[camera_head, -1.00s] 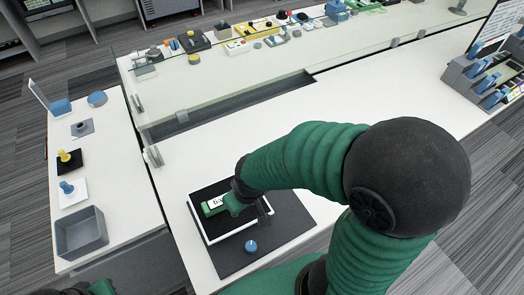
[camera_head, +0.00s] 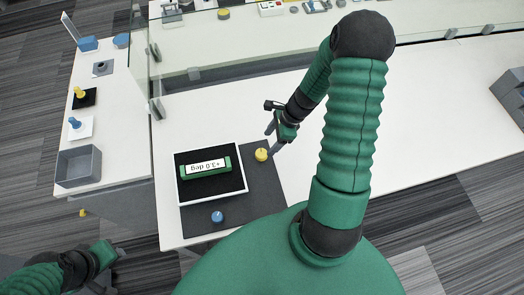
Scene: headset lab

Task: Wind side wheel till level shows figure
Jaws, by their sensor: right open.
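A green level (camera_head: 205,168) lies on a black plate with a white frame (camera_head: 243,190). Its white display (camera_head: 205,166) reads "+3.0 deg", upside down in my view. A yellow wheel (camera_head: 261,154) stands at the right side of the frame, and a blue wheel (camera_head: 217,216) stands in front of it. Both are on a dark mat (camera_head: 262,200). My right gripper (camera_head: 272,137) is open and empty, just above and right of the yellow wheel, with its fingers pointing toward it. My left gripper (camera_head: 116,254) is at the lower left, away from the level; its finger opening is unclear.
A side table at left holds a grey bin (camera_head: 78,167), a blue knob on a white plate (camera_head: 75,124) and a yellow knob on a black plate (camera_head: 81,93). A glass screen (camera_head: 300,45) stands behind the level.

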